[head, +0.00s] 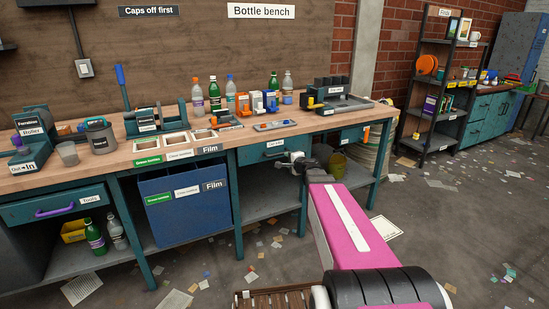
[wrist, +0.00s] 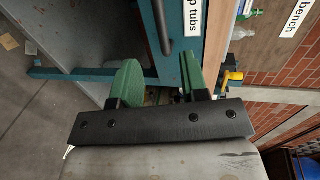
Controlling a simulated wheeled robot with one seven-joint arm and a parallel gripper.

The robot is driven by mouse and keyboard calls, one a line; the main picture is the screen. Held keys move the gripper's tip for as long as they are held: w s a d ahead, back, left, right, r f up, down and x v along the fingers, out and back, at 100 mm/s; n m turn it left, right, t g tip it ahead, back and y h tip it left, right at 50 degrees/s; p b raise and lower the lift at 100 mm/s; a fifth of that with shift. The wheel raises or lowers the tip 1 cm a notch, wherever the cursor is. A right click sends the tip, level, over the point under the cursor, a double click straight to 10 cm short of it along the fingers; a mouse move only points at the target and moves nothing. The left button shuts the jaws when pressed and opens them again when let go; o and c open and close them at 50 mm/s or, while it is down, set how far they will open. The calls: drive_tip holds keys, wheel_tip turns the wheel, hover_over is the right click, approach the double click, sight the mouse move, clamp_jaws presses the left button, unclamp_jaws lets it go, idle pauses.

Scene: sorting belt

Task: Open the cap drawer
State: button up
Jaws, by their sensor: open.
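The cap drawer (head: 252,154) is a teal drawer front under the bench top and looks shut. Its label is partly cut off in the wrist view and reads "p tubs". A dark bar handle (wrist: 164,28) shows on the teal front there. My gripper (head: 292,160) is in front of the right part of this drawer in the head view and hides some of it. In the wrist view my gripper (wrist: 158,78) is open and empty, with green finger pads apart. The handle lines up with the gap between the fingers, beyond the tips; I cannot tell whether they touch.
A tools drawer (head: 62,205) with a purple handle is at the left. A blue film bin (head: 185,212) stands under the bench. Another drawer (head: 343,138) with an orange handle is to the right. Bottles and tools fill the bench top (head: 110,163). Scraps litter the floor.

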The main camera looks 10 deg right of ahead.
sight(280, 154)
drive_tip(key=x, duration=1.1)
drive_tip(key=shift+r, duration=0.1)
drive_tip(key=shift+s, duration=0.1)
clamp_jaws()
